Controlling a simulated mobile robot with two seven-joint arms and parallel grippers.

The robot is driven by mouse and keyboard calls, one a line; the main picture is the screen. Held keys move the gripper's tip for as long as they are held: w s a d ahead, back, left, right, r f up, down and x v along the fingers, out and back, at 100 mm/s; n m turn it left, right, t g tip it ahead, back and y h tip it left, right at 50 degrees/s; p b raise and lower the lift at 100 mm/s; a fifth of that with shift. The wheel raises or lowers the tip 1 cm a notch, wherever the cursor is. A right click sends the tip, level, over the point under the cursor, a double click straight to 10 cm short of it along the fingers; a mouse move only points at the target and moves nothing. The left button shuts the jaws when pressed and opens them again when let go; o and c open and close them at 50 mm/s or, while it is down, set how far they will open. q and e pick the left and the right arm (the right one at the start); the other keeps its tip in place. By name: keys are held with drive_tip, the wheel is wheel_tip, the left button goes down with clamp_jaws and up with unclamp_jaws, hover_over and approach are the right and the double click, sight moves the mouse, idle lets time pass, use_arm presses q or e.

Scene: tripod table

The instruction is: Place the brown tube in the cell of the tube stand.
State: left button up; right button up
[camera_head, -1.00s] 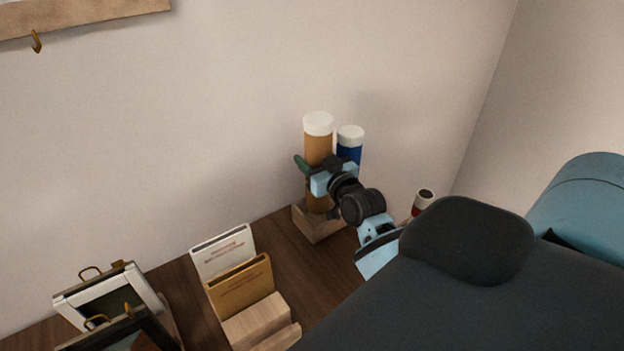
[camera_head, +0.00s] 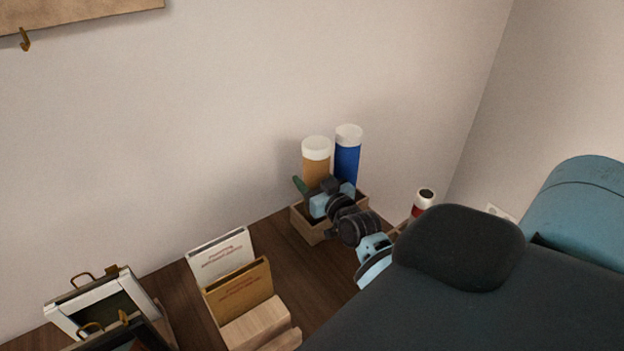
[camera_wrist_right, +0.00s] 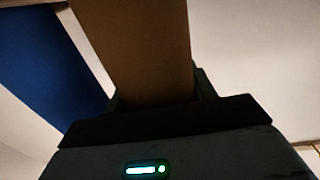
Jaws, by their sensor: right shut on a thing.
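The brown tube (camera_head: 316,168) has a white cap and stands about upright over the left part of the wooden tube stand (camera_head: 314,232). Its lower end is hidden behind my gripper and the stand's wall, so I cannot tell how deep it sits. My right gripper (camera_head: 317,192) is shut around the tube's lower part, close above the stand's rim. In the right wrist view the brown tube (camera_wrist_right: 140,50) runs up from between the fingers. My left gripper is not in view.
A blue tube (camera_head: 347,162) with a white cap stands upright in the stand, just right of the brown one. A red container (camera_head: 423,202) is further right. Card holders (camera_head: 238,290) and picture frames (camera_head: 100,305) stand at the left front. The wall is close behind.

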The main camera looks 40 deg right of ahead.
drive_tip(key=shift+f, duration=0.15)
drive_tip(key=o, duration=1.1)
drive_tip(key=shift+r, duration=0.2)
drive_tip(key=shift+s, duration=0.25)
drive_tip(key=s+a, duration=0.2)
drive_tip(key=s, duration=0.9)
drive_tip(key=shift+s+a+b, duration=0.15)
drive_tip(key=shift+b, duration=0.15)
